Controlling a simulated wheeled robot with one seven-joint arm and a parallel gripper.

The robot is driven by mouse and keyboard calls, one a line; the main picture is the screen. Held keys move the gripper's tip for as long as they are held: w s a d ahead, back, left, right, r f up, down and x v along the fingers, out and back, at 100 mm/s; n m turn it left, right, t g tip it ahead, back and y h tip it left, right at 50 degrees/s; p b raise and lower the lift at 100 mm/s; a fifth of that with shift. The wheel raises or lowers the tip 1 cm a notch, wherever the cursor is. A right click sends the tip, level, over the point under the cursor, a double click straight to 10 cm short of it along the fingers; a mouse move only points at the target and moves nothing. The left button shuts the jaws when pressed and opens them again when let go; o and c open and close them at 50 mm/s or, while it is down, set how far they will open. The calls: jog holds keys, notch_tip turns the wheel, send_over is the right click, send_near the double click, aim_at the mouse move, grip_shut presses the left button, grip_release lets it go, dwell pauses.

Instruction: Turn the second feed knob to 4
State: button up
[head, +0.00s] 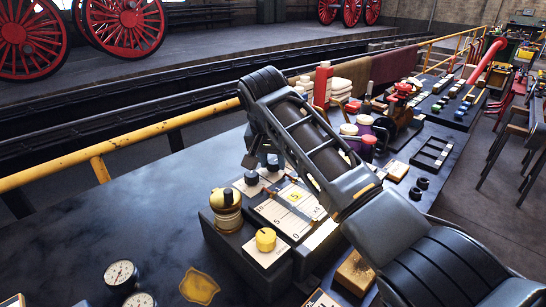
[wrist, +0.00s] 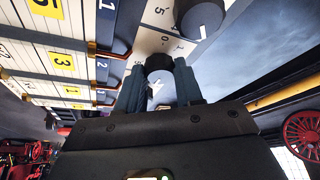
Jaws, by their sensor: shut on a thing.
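A black round feed knob (wrist: 160,66) sits between the two fingers of my gripper (wrist: 160,92) in the wrist view. The fingers are shut on its sides. A white mark shows on its face, but I cannot tell which number it points to. A pale dial plate (wrist: 150,45) with printed digits lies behind it. Another dark knob (wrist: 203,17) with a white pointer line is beside it at the upper right. In the head view, my gripper (head: 262,160) reaches down to the dark knobs (head: 252,177) at the panel's back edge; the fingers partly hide them.
A white scale panel (head: 290,210) with a yellow number tile is beside the knobs. A yellow knob (head: 265,239) and a yellow-and-black dome (head: 226,198) stand nearer. Gauges (head: 121,273) lie at the lower left. A yellow rail (head: 120,142) runs behind the bench; its left top is mostly clear.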

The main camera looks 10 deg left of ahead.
jog(key=o, duration=1)
jog(key=shift+o, duration=0.2)
jog(key=v, duration=0.8)
jog(key=shift+b, duration=0.45)
jog(key=shift+f, duration=0.1)
